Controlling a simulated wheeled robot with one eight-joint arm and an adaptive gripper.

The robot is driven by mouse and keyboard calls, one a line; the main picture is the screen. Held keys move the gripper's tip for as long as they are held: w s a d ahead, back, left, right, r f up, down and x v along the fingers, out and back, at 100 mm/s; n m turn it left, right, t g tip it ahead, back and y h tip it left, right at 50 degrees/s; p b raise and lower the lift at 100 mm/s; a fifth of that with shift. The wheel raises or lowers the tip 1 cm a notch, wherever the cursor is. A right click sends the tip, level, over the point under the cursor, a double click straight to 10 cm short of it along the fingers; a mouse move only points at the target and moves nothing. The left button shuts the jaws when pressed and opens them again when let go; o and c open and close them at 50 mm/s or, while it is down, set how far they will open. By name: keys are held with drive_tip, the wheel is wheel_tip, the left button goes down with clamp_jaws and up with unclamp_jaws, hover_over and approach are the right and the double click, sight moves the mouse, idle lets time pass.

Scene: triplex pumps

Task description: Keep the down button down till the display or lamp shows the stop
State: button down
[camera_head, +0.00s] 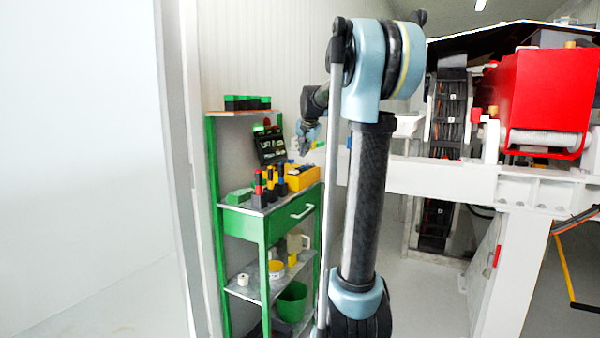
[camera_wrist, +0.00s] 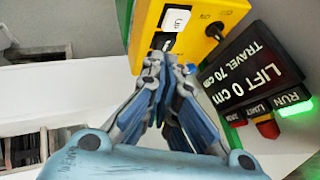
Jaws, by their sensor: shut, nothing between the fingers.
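The black display (camera_wrist: 250,72) reads "LIFT 0 cm, TRAVEL 70 cm". The lamp by "RUN" (camera_wrist: 295,108) glows bright green; the red lamp by "LIMIT" (camera_wrist: 268,128) looks unlit.
A red machine block (camera_head: 550,95) on a white frame (camera_head: 440,178) stands at right. The left wall side is clear.

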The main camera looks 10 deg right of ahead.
wheel_tip(320, 180, up, 3)
drive_tip(key=m+t, duration=0.1)
hover_over(302, 168)
drive_tip(key=shift+w+r, duration=0.1)
drive_tip(key=shift+w, duration=0.25)
drive_tip(key=shift+f, duration=4.4)
